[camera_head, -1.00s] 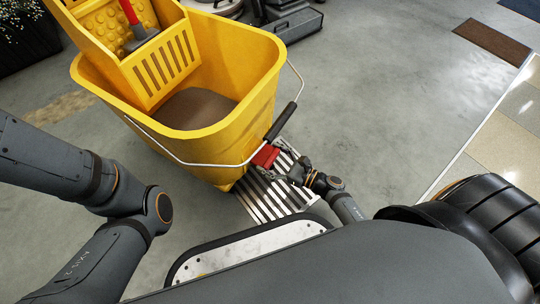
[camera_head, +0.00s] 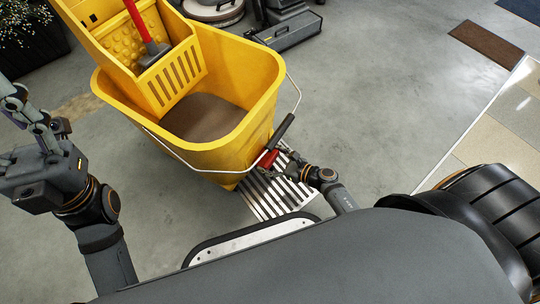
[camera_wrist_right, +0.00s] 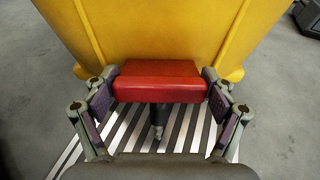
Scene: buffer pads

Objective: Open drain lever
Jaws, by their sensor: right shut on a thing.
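The red drain lever (camera_head: 268,159) sticks out low on the near right side of the yellow mop bucket (camera_head: 262,85). In the right wrist view the red lever (camera_wrist_right: 160,82) lies crosswise between the fingers, with a dark stem below it. My right gripper (camera_head: 277,160) is shut on the lever, one finger at each end, as the right wrist view (camera_wrist_right: 161,88) shows. My left gripper (camera_head: 35,115) is raised at the left edge of the head view, away from the bucket; its fingertips are partly cut off, so its opening is unclear.
A slatted metal floor grate (camera_head: 265,195) lies under the lever. The bucket holds brown water (camera_head: 205,118) and a wringer with a red-handled tool. A wire handle with a black grip (camera_head: 281,131) hangs just above the lever.

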